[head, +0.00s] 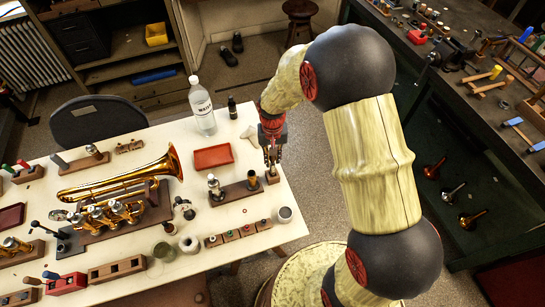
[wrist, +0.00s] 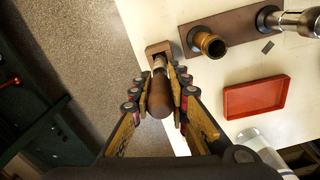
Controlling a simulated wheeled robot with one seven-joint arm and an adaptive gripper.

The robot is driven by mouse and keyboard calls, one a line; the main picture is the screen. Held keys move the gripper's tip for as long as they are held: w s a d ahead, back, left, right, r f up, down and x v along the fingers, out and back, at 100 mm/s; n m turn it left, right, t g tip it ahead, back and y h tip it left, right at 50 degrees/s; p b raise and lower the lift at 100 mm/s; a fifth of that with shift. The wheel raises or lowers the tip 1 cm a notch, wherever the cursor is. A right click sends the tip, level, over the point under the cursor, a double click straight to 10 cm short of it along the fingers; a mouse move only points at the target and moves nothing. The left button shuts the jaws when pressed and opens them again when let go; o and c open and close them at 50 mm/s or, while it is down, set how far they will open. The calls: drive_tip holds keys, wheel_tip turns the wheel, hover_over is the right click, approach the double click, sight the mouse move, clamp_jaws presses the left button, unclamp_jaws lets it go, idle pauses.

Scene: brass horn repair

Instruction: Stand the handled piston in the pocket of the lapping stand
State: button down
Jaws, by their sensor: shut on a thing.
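My gripper (wrist: 164,92) is shut on the handled piston, whose brown handle (wrist: 160,97) lies between the fingers.
A red tray (head: 213,157) and a clear bottle (head: 202,108) are behind the stand. A low wooden rack (head: 237,234) and a grey cup (head: 285,214) are in front. A brass horn (head: 120,187) lies left. The table's right edge is close to the block.

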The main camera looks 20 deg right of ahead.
sight(273, 163)
drive_tip(key=shift+f+b, duration=0.85)
drive_tip(key=shift+f, duration=0.75)
drive_tip(key=c, duration=1.6)
unclamp_jaws()
drive_tip(key=shift+c, duration=0.2)
wheel_tip(273, 163, up, 12)
drive_tip(key=shift+f, duration=0.1)
